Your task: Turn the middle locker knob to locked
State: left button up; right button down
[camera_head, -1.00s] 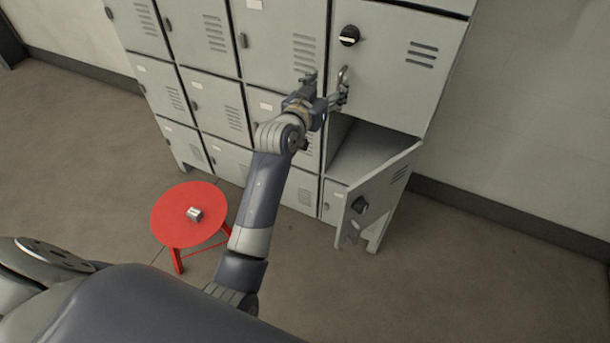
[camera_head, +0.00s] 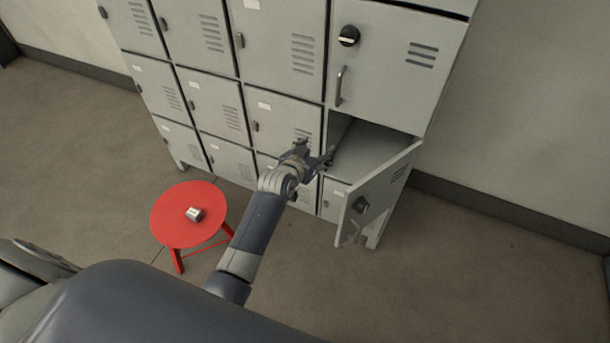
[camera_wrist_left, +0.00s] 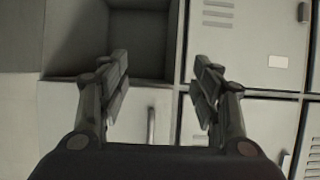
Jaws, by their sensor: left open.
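The middle locker door (camera_head: 392,72) in the right-hand column looks shut. Its round black knob (camera_head: 348,36) has a pale mark that lies roughly level. A bar handle (camera_head: 341,86) stands below the knob, and the handle also shows in the left wrist view (camera_wrist_left: 151,125). My left gripper (camera_head: 316,152) is open and empty, below and left of the handle, in front of the lockers. In the left wrist view its fingers (camera_wrist_left: 161,75) stand apart with nothing between them. The knob cannot be made out there. My right gripper is out of view.
Below the middle door, an open compartment (camera_head: 375,151) has its door (camera_head: 378,191) swung outward, with a knob (camera_head: 360,205). A red stool (camera_head: 175,222) holds a small metal piece (camera_head: 194,214). Floor right of the lockers is clear.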

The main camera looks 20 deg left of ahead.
pick_arm(q)
jog(key=s+f+g, duration=0.1)
jog(key=s+f, duration=0.2)
jog(key=f, duration=0.5)
jog(key=shift+s+a+g, duration=0.3)
jog(key=shift+s+a, duration=0.1)
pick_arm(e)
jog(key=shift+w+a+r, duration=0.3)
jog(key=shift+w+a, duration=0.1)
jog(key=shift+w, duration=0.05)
pick_arm(q)
jog(key=shift+f, duration=0.1)
jog(key=s+f+g, duration=0.5)
jog(key=s+f, duration=1.8)
jog(key=f, duration=0.1)
jog(key=s+a+f+g, duration=0.1)
jog(key=s+f, duration=0.2)
jog(key=s, duration=0.6)
jog(key=s+a+f+m+g, duration=0.1)
jog(key=s+f+g, duration=0.1)
jog(key=s, duration=0.8)
jog(key=s+a+f+g+y, duration=0.1)
jog(key=s+f, duration=0.3)
jog(key=s, duration=0.6)
jog(key=shift+s+a+f+m+g, duration=0.15)
jog(key=shift+a+f+m+g, duration=0.2)
jog(key=shift+g, duration=0.25)
